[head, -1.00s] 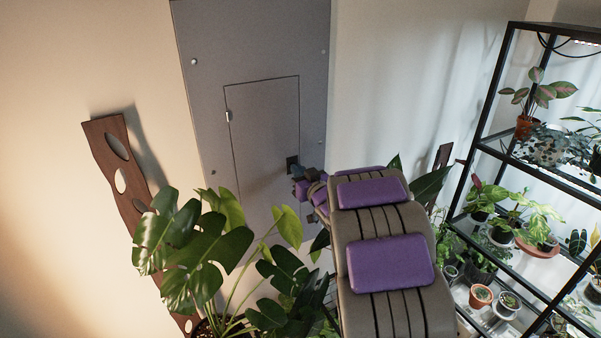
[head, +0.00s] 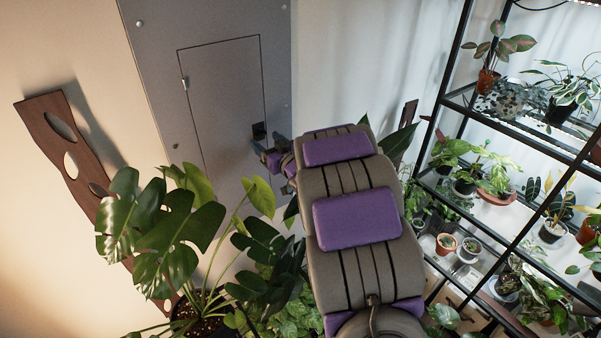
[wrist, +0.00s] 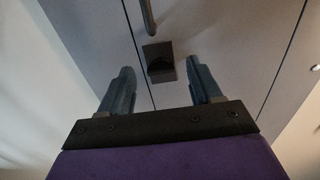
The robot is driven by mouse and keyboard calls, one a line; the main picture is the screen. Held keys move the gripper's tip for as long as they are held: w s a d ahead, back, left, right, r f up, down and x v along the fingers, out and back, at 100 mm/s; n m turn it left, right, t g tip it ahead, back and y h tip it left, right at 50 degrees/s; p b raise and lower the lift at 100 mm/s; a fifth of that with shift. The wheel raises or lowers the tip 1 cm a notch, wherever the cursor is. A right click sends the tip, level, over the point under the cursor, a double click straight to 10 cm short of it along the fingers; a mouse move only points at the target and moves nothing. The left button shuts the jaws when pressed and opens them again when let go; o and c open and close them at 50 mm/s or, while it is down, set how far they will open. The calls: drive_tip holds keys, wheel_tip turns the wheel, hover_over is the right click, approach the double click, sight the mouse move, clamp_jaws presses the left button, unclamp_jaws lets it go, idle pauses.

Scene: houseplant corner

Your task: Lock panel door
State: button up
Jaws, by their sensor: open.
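The grey panel door (head: 222,90) sits in a tall grey panel (head: 150,60) on the wall and looks flush with it. A small dark latch (head: 258,131) is near its lower right edge. In the wrist view the dark latch (wrist: 158,60) lies just beyond the fingertips, roughly centred between them. My gripper (wrist: 160,82) is open, with nothing between its two blue-grey fingers. In the head view my gripper (head: 268,158) is just below the latch, partly hidden by my arm. Contact with the latch cannot be made out.
A large-leaved potted plant (head: 165,225) stands in front of the panel at lower left. A carved wooden board (head: 60,130) leans on the wall. A black-framed shelf (head: 452,100) with several potted plants fills the right. A dark grey bar (wrist: 148,15) shows above the latch.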

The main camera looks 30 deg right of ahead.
drive_tip(key=shift+s+d+r, duration=0.2)
drive_tip(key=shift+s, duration=0.4)
drive_tip(key=shift+s+d+r, duration=0.15)
drive_tip(key=shift+s, duration=0.4)
drive_tip(key=s+b, duration=0.1)
drive_tip(key=s, duration=0.6)
drive_tip(key=shift+a+f, duration=0.2)
drive_tip(key=shift+s+r+b, duration=0.1)
drive_tip(key=shift+s+b, duration=0.2)
drive_tip(key=shift+b, duration=0.3)
drive_tip(key=shift+s+d+b, duration=0.15)
drive_tip(key=shift+s+b, duration=0.15)
drive_tip(key=shift+b, duration=0.5)
drive_tip(key=shift+s+b, duration=0.25)
drive_tip(key=shift+b, duration=0.25)
drive_tip(key=s+b, duration=0.6)
drive_tip(key=b, duration=0.1)
drive_tip(key=shift+s, duration=0.25)
